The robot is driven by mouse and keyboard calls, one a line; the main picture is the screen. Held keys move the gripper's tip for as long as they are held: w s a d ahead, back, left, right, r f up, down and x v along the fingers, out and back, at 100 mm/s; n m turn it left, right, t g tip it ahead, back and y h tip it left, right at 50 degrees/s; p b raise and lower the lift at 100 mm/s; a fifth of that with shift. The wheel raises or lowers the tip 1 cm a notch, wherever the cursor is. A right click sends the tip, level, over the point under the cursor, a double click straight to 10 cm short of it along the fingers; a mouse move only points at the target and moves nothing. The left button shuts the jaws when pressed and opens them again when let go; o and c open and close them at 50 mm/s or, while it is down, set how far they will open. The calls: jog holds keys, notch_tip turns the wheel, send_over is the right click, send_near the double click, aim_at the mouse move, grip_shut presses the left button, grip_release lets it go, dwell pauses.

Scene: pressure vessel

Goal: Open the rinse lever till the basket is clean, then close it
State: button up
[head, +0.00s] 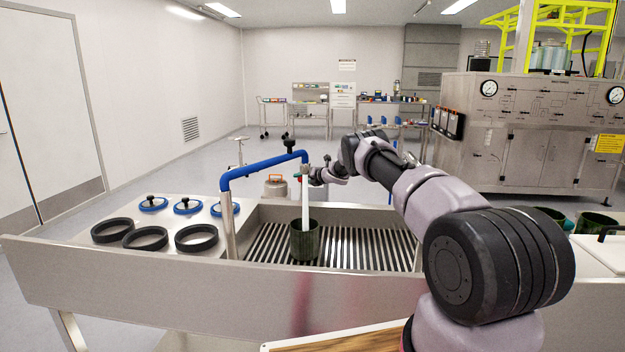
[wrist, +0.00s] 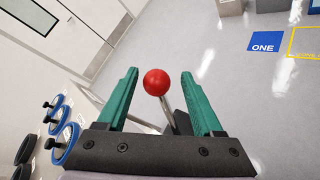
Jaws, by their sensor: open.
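The basket (head: 304,246), dark green with mottled darker patches, stands on the slatted sink floor. A white stream (head: 305,205) falls from the end of the blue spout pipe (head: 262,163) into it. How clean the basket is inside, I cannot tell. The rinse lever shows in the wrist view as a red ball knob (wrist: 156,82) on a thin metal rod. My gripper (wrist: 160,76) is open, its green fingers on either side of the knob with gaps to both. In the head view my gripper (head: 318,174) is beside the spout end, and the lever is not clear there.
The sink (head: 345,215) has raised metal walls. Black rings (head: 146,238) and blue round parts with black knobs (head: 187,206) lie on the left ledge. More green baskets (head: 596,222) stand at the right. A large gauge panel (head: 530,135) stands behind; open floor lies beyond the sink.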

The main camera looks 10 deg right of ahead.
jog(key=v, duration=0.9)
jog(key=shift+s, duration=0.2)
jog(key=shift+d+r, duration=0.1)
